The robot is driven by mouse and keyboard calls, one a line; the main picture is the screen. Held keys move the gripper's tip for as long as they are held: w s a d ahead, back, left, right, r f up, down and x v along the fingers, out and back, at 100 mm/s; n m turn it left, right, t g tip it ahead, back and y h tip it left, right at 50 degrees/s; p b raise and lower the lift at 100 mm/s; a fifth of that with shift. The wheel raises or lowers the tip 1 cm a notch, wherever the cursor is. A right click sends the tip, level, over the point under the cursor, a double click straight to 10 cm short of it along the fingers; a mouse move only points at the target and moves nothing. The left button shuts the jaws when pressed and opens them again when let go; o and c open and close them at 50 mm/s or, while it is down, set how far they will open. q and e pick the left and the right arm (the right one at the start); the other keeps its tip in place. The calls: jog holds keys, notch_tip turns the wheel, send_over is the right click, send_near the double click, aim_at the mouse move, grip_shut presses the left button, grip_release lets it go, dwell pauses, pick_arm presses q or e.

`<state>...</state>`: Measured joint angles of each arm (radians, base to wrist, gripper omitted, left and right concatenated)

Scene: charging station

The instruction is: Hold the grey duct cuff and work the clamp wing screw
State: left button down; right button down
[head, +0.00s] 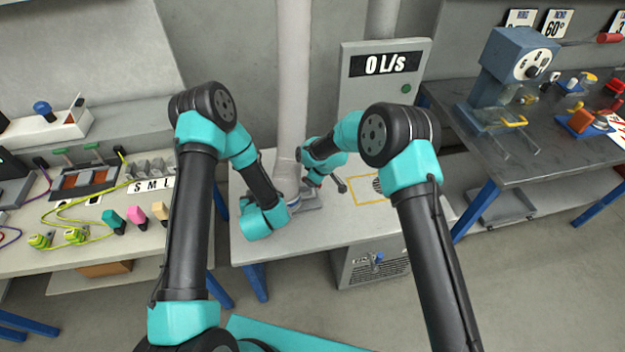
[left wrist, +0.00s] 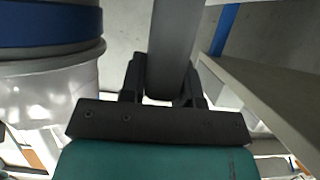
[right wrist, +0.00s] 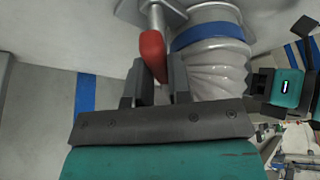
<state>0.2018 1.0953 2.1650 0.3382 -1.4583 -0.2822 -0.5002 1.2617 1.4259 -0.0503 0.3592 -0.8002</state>
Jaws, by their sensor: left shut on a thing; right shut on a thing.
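A pale vertical duct (head: 293,90) comes down to the middle bench. In the right wrist view its ribbed lower part (right wrist: 218,68) carries a blue band (right wrist: 208,34). In the left wrist view the blue band (left wrist: 45,30) and the duct (left wrist: 55,85) are at the left. My left gripper (left wrist: 165,80) is shut on a smooth grey bar-like part (left wrist: 174,40), perhaps of the cuff, beside the duct. My right gripper (right wrist: 158,78) is shut on a red grip (right wrist: 153,52) at the end of a metal rod, probably the wing screw. In the head view both jaws are largely hidden.
A grey panel (head: 385,85) reading 0 L/s stands behind the middle bench (head: 335,235). A yellow-framed grille (head: 377,187) is right of the duct. The left bench (head: 150,245) and right bench (head: 500,140) hold other equipment. Floor is clear at the right front.

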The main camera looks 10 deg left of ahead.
jog(key=shift+m+t, duration=0.3)
jog(key=shift+m, duration=0.7)
jog(key=c, duration=1)
grip_release()
jog(key=shift+c, duration=0.2)
jog(key=v, duration=1.2)
jog(key=shift+s, duration=0.2)
jog(key=shift+a, duration=0.1)
